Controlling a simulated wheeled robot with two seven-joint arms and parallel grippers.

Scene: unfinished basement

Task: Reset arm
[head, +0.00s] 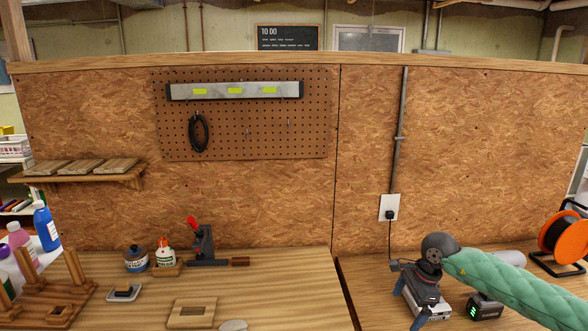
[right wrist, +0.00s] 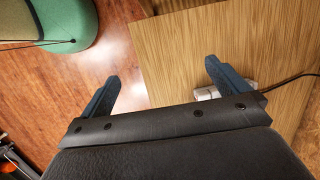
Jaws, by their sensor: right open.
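My right gripper (head: 408,308) reaches in from the right on a green-sleeved arm. It hangs over the right end of the bench, fingers pointing down. In the right wrist view the same gripper (right wrist: 161,72) has its two blue fingers spread wide, with nothing between them. A white object (right wrist: 206,93) lies on the wood beside the right-hand finger, partly hidden by the gripper body. My left gripper is not in view.
On the left worktop (head: 270,270) are a wooden frame (head: 50,295), bottles, a red-handled tool (head: 203,240) and a wooden piece with a cutout (head: 192,313). A charger with green lights (head: 485,307) and orange reel (head: 565,240) are at right. A board wall stands behind.

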